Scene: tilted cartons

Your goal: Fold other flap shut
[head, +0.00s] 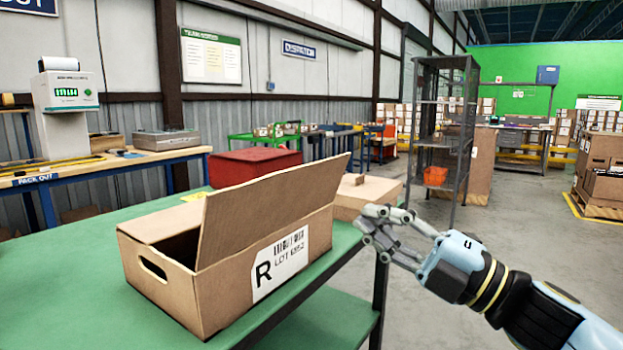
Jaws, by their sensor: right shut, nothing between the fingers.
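A brown carton (215,302) stands on the green table. Its front wall bears a white label reading "R LOT" and a number; its left end has a hand hole. The other flap (165,221) on the far side lies about flat over the opening. A dark gap shows between them at the left. My right gripper (372,224) is shut and empty, to the right of the carton, past the table's edge and apart from the flap. My left gripper is not in view.
Behind the carton on the green table (60,270) are a red box (255,165) and another, lower carton (368,192). The table is clear at the left. A dark wire rack (440,130) stands on the floor beyond my right gripper.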

